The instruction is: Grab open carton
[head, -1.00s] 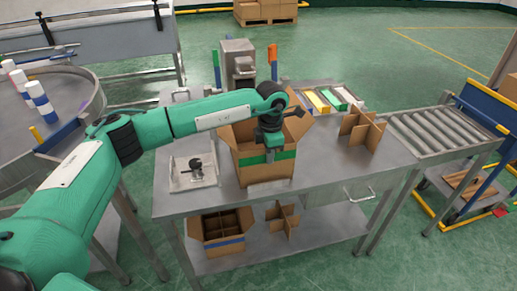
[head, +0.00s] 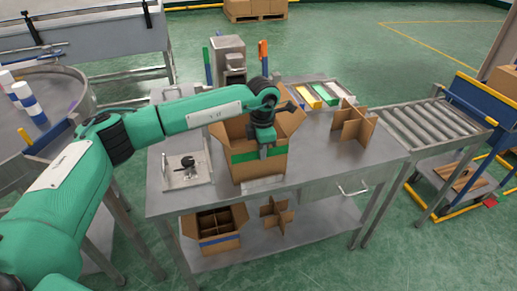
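The open carton (head: 245,172) is a brown box with a green band, standing upright on the steel table with its top flaps spread. My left gripper (head: 264,152) points down at the carton's front wall, right of its middle. A finger shows in front of the wall near the rim and overlaps the green band. Whether the other finger is inside the wall, and whether they pinch it, is hidden. My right gripper is not in view.
A cardboard divider (head: 353,127) stands right of the carton, and a metal plate with a black knob (head: 187,163) lies left. Behind are a steel machine (head: 229,62) and coloured bins (head: 325,94). A roller conveyor (head: 436,127) adjoins the right. Another carton (head: 215,234) sits on the lower shelf.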

